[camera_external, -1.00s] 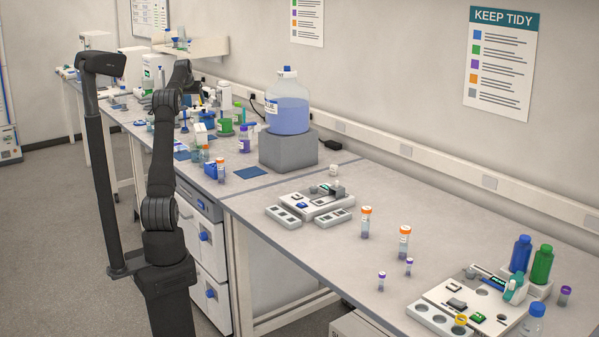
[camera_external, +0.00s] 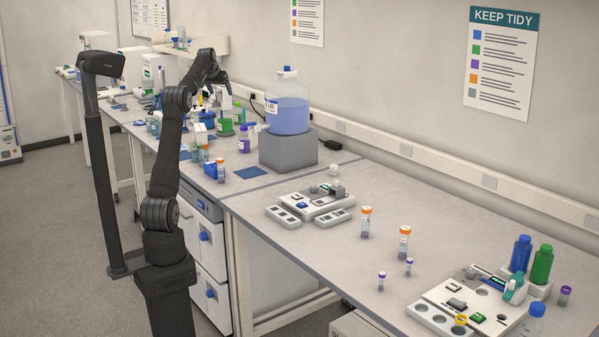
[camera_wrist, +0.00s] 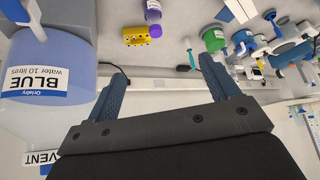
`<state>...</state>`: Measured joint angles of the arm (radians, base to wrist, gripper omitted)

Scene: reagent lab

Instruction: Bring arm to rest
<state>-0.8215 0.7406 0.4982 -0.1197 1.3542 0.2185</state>
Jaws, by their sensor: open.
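My gripper (camera_external: 218,78) is at the end of my raised arm, above the far part of the bench and to the left of the large blue water jug (camera_external: 287,108). In the wrist view my gripper (camera_wrist: 163,75) shows two blue fingers spread wide with nothing between them. The jug (camera_wrist: 45,75) appears upside down at the left of that view, apart from the fingers.
The jug stands on a grey block (camera_external: 288,150). Bottles and instruments crowd the bench below my gripper, including a purple-capped bottle (camera_external: 244,140) and a green container (camera_external: 225,126). A wall shelf (camera_external: 205,47) is behind. The near bench (camera_external: 330,260) has open room.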

